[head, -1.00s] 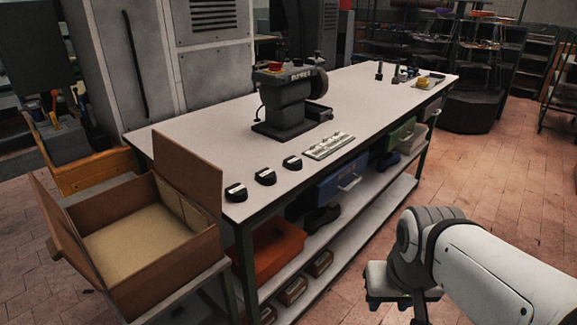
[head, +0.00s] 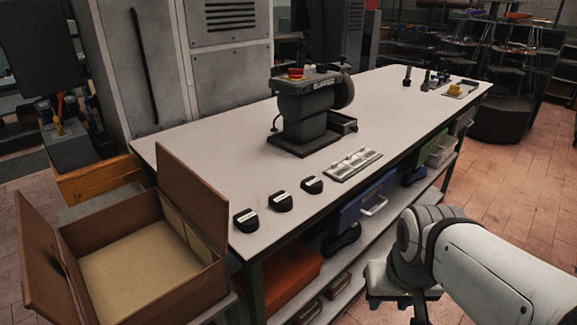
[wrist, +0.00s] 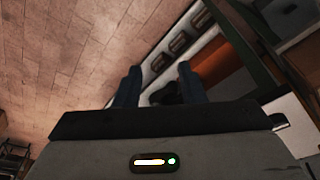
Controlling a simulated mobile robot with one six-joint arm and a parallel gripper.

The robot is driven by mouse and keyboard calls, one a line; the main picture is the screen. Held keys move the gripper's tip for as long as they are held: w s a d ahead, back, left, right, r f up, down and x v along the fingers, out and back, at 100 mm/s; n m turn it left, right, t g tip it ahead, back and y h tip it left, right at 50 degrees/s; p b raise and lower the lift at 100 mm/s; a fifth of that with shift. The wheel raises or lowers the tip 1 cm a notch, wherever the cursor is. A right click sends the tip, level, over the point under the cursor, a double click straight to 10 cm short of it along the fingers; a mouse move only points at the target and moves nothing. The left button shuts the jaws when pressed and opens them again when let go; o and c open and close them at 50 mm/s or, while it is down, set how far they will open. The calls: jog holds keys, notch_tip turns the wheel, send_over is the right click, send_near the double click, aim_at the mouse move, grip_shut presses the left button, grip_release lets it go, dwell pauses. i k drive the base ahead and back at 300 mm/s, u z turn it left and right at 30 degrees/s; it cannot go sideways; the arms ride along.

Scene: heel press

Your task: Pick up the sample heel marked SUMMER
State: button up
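Three small black heels, each with a white label, stand in a row near the front left edge of the workbench (head: 225,150). They are the near heel (head: 246,221), the middle heel (head: 280,202) and the far heel (head: 312,185). The labels are too small to read, so I cannot tell which one says SUMMER. My gripper (wrist: 158,76) shows two separated fingers in the wrist view and is open, with nothing held between them. It is off the bench's front side, to the right of the heels and away from them.
An open cardboard box (head: 140,270) stands left of the bench. A dark press machine (head: 305,115) and a pale tray (head: 354,164) are on the bench top. The shelf below holds an orange bin (head: 290,275) and a blue bin (head: 365,202).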

aim_at(281, 201)
jog(key=i, duration=0.9)
jog(key=z, duration=0.05)
